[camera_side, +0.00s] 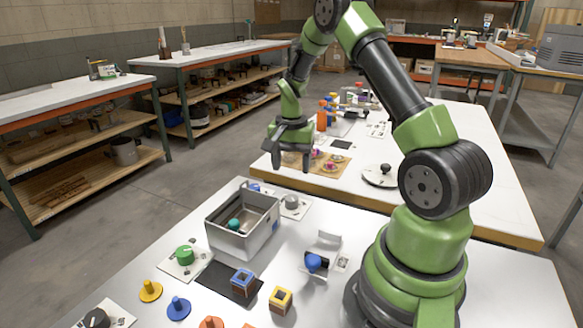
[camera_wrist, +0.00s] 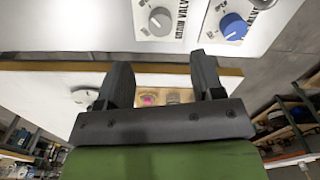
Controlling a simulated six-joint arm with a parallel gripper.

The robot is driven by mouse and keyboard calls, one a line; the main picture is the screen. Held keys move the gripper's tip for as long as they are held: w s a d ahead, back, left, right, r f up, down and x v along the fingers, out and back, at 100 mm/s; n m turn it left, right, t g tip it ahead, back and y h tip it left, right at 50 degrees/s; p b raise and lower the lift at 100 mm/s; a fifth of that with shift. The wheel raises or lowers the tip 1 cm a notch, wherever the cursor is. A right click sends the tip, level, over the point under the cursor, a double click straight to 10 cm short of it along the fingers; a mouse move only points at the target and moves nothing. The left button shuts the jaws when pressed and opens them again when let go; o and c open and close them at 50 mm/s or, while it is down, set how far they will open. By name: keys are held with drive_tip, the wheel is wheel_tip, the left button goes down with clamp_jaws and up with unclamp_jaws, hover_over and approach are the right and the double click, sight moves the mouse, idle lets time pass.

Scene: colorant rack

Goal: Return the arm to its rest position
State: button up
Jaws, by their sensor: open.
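My gripper (camera_side: 291,164) is raised over the gap between the near white table and the far table, fingers pointing down. In the wrist view its two dark fingers (camera_wrist: 161,62) stand apart with nothing between them. My green and black arm reaches up and over from its base at the right of the near table. No object is held.
A metal bin (camera_side: 243,243) with a teal object (camera_side: 234,224) inside stands on the near table. A wooden board (camera_side: 330,166) lies on the far table.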

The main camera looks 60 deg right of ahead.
drive_tip(key=s+a+r+n+t, duration=0.2)
drive_tip(key=a+r+n+t, duration=0.25)
drive_tip(key=a+r, duration=1)
drive_tip(key=s+a+r+n+t+y, duration=0.1)
drive_tip(key=s+a+r+n, duration=0.2)
drive_tip(key=s, duration=0.3)
drive_tip(key=s+a+r+n+t+y, duration=0.1)
drive_tip(key=s+a+r+n, duration=0.2)
drive_tip(key=s+a+n, duration=0.1)
drive_tip(key=shift+s+a+t, duration=0.35)
drive_tip(key=shift+s+a, duration=0.2)
drive_tip(key=shift+s, duration=0.5)
drive_tip(key=shift+w, duration=0.1)
